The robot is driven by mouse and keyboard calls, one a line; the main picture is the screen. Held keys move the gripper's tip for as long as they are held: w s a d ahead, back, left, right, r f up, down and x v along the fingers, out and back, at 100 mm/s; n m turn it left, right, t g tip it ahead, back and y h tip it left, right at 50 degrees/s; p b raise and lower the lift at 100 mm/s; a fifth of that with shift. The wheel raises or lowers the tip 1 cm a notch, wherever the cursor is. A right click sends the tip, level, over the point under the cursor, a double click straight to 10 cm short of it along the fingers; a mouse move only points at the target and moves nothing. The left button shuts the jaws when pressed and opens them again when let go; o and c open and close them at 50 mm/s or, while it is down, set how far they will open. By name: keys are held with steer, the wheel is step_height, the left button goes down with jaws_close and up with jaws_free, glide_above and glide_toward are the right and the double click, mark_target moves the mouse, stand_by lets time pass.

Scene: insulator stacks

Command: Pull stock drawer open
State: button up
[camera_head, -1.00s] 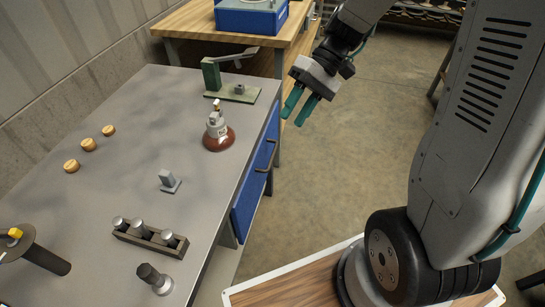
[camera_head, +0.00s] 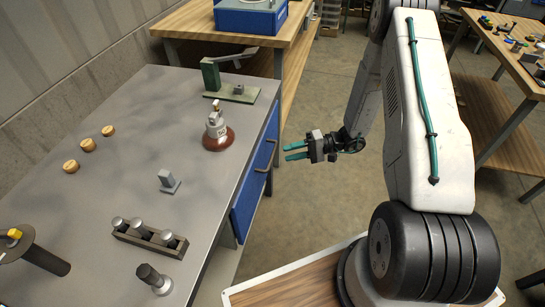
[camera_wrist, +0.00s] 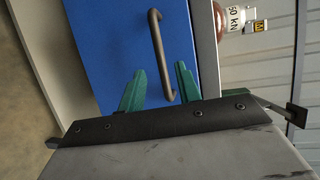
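The blue drawer front (camera_head: 246,207) sits under the right edge of the grey workbench and looks closed. Its dark bar handle (camera_head: 269,158) faces the aisle. In the wrist view the blue front (camera_wrist: 108,38) fills the upper middle, with the handle (camera_wrist: 158,45) running down it. My gripper (camera_head: 286,151) is to the right of the handle in the head view, with its teal fingers pointing at the drawer. The gripper (camera_wrist: 160,70) is open in the wrist view. The handle's lower part shows between the two fingers, and I see no contact.
The grey bench top (camera_head: 130,120) carries an insulator on a brown disc (camera_head: 218,138), a green fixture (camera_head: 240,92), a small grey block (camera_head: 168,181) and a rack of cylinders (camera_head: 150,237). A wooden table stands behind.

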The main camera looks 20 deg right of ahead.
mark_target(272, 155)
steer(key=x, duration=0.7)
steer(key=shift+a, duration=0.1)
jaws_close()
